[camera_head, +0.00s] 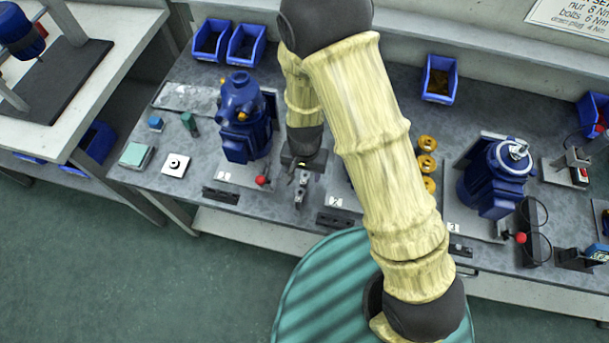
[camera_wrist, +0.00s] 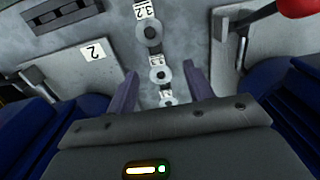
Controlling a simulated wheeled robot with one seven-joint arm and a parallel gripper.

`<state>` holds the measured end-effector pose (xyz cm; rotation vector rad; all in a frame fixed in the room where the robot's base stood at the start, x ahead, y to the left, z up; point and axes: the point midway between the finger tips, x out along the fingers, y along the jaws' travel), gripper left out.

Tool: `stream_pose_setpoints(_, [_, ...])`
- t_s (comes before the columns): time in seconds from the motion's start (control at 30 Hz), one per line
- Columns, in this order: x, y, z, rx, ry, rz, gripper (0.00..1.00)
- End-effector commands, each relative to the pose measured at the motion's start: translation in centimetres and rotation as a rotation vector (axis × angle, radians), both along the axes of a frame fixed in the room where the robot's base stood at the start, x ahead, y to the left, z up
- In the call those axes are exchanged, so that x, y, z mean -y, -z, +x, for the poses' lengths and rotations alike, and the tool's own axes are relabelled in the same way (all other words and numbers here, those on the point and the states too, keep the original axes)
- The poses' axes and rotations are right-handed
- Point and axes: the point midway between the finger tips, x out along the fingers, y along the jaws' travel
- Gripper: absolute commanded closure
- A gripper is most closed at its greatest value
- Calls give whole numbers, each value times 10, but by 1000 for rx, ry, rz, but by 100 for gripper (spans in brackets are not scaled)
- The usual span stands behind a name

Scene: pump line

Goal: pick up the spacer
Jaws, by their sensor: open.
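Several grey ring-shaped spacers lie in a row on the bench, each beside a small printed label. In the wrist view there is a far spacer (camera_wrist: 149,34) by the label reading 3.2, a middle spacer (camera_wrist: 160,76), and a near one (camera_wrist: 168,101) partly hidden by my wrist housing. The nearer labels are too small to read surely. My gripper (camera_wrist: 160,70) is open and empty, with its fingers on either side of the row around the middle spacer. In the head view my gripper (camera_head: 304,172) is over the bench; the spacers there are small and unclear.
A blue pump (camera_head: 243,115) stands left of my gripper, with a red-knobbed lever (camera_head: 262,181) close by. Another blue pump (camera_head: 495,178) stands to the right. Yellow rings (camera_head: 427,162) lie behind my arm. Blue bins (camera_head: 246,43) line the back. The bench's front edge is close.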

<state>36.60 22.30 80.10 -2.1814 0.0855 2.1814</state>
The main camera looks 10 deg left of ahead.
Motion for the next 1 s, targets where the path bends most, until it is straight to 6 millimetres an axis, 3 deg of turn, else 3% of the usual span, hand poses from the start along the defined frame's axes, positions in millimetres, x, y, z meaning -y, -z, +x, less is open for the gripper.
stream_pose_setpoints(0.93, [0,5,0,-1,0,0,48])
stream_pose_setpoints(1.0, [0,5,0,0,0,0,58])
